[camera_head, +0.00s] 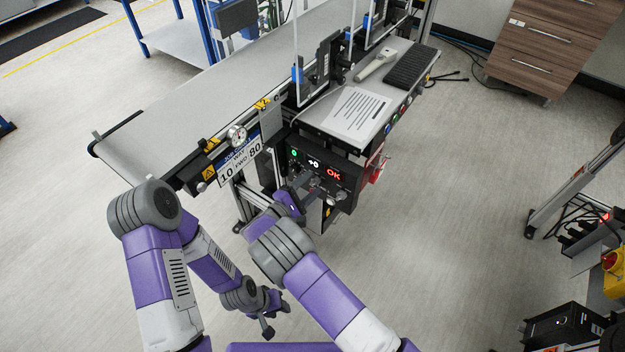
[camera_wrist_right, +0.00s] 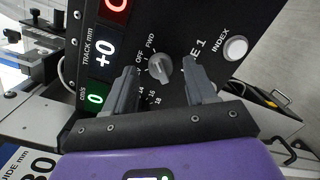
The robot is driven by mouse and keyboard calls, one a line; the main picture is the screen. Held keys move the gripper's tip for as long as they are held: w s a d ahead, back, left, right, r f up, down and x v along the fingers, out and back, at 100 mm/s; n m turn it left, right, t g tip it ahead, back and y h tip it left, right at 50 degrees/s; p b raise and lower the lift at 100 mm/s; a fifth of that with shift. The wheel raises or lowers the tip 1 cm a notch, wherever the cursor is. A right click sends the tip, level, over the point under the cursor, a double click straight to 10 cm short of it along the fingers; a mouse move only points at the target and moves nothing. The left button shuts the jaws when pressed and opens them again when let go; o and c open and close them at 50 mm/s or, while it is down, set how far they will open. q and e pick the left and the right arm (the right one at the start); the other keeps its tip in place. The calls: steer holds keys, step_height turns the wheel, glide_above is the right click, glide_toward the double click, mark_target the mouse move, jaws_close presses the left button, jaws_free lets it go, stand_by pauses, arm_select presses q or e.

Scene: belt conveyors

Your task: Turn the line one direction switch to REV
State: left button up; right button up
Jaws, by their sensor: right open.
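The line one panel (camera_head: 325,172) is a black box with lit displays on the conveyor's side. The grey direction switch knob (camera_wrist_right: 159,68) shows in the right wrist view, with FWD and OFF lettered at its upper left; the REV label cannot be made out. My right gripper (camera_wrist_right: 158,74) is open, one finger on each side of the knob; whether either touches it is unclear. In the head view this gripper (camera_head: 308,186) is at the panel's front and hides the knob. My left gripper (camera_head: 277,316) hangs low over the floor, fingers apart and empty.
A white INDEX button (camera_wrist_right: 235,48) is right of the knob. Partly covered scale numbers lie below it. The displays (camera_wrist_right: 104,52) are at left. A red box (camera_head: 375,166) sticks out right of the panel. The conveyor belt (camera_head: 190,95) is bare. Floor right of the panel is clear.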

steer(key=shift+w+d, duration=0.1)
steer(key=shift+d, duration=0.05)
steer(key=shift+c, duration=0.3)
jaws_close()
